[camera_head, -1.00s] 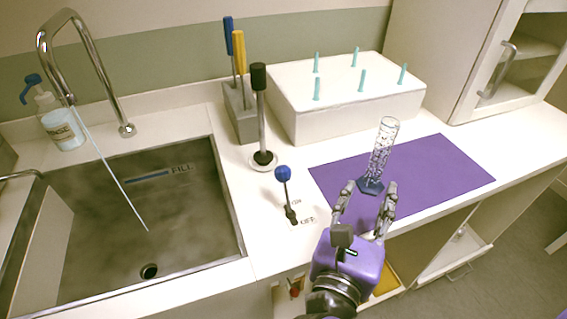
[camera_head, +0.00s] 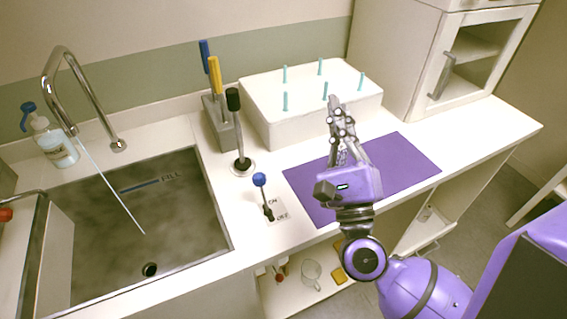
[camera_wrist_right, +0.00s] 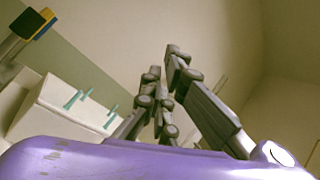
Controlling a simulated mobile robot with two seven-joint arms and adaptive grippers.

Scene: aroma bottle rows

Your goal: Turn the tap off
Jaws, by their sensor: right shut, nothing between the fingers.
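The curved metal tap (camera_head: 88,80) stands behind the sink at the left, and a thin stream of water (camera_head: 110,188) runs from its spout into the basin. A lever with a blue ball knob (camera_head: 260,180) stands on the counter right of the sink, beside a plate marked ON and OFF (camera_head: 279,210). My right gripper (camera_head: 336,106) is shut and empty above the purple mat, in front of the white block and well right of the lever. Its fingers also show in the right wrist view (camera_wrist_right: 165,75). My left gripper is out of view.
A black-knobbed lever (camera_head: 238,130) stands behind the blue one. The white block (camera_head: 300,105) carries several teal pegs. The purple mat (camera_head: 405,160) lies right of the blue lever; the clear cylinder there is mostly hidden behind my gripper. A soap bottle (camera_head: 58,148) stands beside the tap.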

